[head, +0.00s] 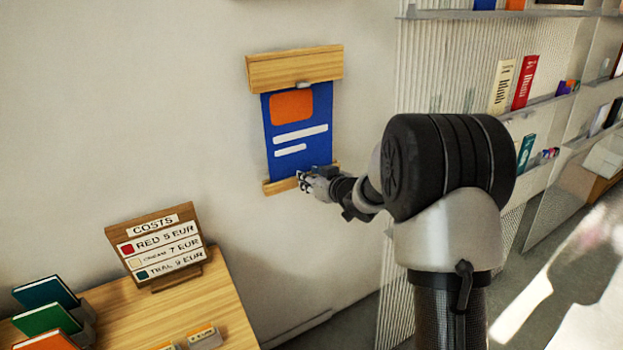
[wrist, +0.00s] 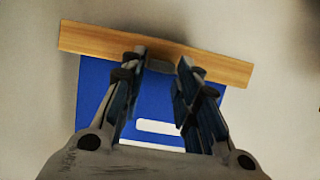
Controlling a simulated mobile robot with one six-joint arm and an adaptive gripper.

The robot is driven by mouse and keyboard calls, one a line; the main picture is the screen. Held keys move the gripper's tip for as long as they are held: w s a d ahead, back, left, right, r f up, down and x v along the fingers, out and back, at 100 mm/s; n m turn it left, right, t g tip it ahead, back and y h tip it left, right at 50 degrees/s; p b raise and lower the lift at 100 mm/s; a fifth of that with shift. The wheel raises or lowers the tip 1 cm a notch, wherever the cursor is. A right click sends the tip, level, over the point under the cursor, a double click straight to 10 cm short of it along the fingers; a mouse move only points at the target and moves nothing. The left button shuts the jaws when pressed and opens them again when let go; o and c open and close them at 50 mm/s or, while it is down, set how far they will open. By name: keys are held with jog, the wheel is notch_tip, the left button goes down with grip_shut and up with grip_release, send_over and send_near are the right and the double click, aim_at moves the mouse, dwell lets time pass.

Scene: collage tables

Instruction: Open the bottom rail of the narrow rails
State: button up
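A blue poster (head: 297,115) with an orange block and white bars hangs on the wall between two wooden rails. The top rail (head: 294,69) is wide, with a small grey clip at its lower edge. The bottom rail (head: 280,185) is thinner and partly hidden behind my gripper (head: 312,181). In the wrist view the bottom rail (wrist: 100,41) crosses the picture, slightly tilted, with a grey clip (wrist: 160,66) at its middle edge. My gripper (wrist: 163,68) is open, its fingertips on either side of the clip. I cannot tell whether they touch it.
A wooden table (head: 215,295) at lower left holds a costs sign (head: 163,249) and several coloured books or cards. A ribbed clear panel (head: 440,75) and shelves with books stand to the right. The wall around the poster is bare.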

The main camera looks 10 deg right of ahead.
jog(key=c, duration=0.5)
jog(key=shift+f+b, duration=0.15)
jog(key=shift+b, duration=0.2)
